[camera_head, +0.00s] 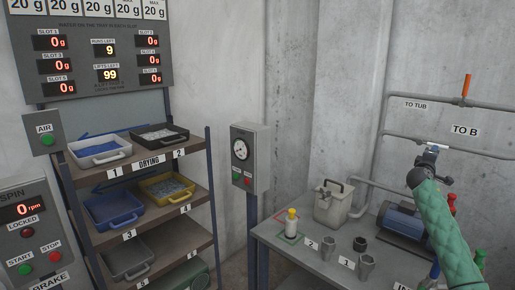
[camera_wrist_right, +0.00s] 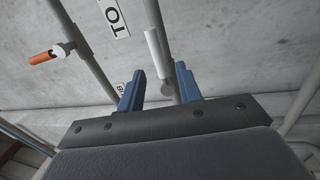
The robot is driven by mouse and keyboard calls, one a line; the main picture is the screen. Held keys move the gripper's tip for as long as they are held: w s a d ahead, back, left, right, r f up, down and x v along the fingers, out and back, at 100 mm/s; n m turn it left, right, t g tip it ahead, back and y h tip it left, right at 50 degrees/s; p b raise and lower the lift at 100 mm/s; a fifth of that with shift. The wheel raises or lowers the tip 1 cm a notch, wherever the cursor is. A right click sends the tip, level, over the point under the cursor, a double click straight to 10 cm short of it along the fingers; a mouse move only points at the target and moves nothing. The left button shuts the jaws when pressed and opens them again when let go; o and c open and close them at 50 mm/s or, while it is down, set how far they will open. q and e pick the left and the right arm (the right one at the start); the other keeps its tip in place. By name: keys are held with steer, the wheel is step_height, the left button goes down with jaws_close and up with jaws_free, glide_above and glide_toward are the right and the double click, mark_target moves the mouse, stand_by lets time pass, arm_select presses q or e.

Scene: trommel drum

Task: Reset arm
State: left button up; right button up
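My right arm, in a green sleeve, reaches up from the lower right in the head view, with its gripper (camera_head: 432,152) near the lower wall pipe. In the right wrist view the two blue fingers of this gripper (camera_wrist_right: 158,88) stand apart. A white lever (camera_wrist_right: 155,48) on a pipe shows in the gap between them; I cannot tell whether they touch it. The lever also shows at the gripper's tip in the head view (camera_head: 438,148). An orange-handled lever (camera_head: 466,85) stands upright on the upper pipe. My left gripper is out of view.
The drying rack (camera_head: 128,168) with several trays stands at left, under the display panel (camera_head: 98,60). A grey table (camera_head: 300,254) at right bears a yellow-capped bottle (camera_head: 291,224), a lidded container (camera_head: 331,205), cups and a blue motor (camera_head: 402,221).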

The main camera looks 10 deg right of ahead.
steer(key=s+a+f+m+g+y, duration=0.1)
steer(key=a+f+m+y, duration=0.15)
steer(key=a, duration=0.45)
steer(key=s+a+f+m+g+y, duration=0.1)
steer(key=a+m+y, duration=0.1)
steer(key=a+m, duration=0.3)
steer(key=s+a+f+n+g+y, duration=0.1)
steer(key=s+a+f+y, duration=0.45)
steer(key=a+f, duration=0.8)
steer(key=s+a+f+n+g+y, duration=0.1)
steer(key=s+a+f+y, duration=0.1)
steer(key=s+a+f, duration=0.9)
steer(key=s+a+f+g+y, duration=0.3)
steer(key=s+a+f+g, duration=0.1)
steer(key=s+a+f, duration=1.5)
steer(key=s+a+f+g, duration=0.1)
steer(key=s+a+f, duration=0.2)
steer(key=s+f, duration=0.4)
steer(key=s+a+f+g+y, duration=0.1)
steer(key=s+f, duration=0.5)
steer(key=s, duration=0.9)
steer(key=shift+a+f+g, duration=0.35)
steer(key=shift+a+g, duration=0.45)
steer(key=shift+a, duration=0.4)
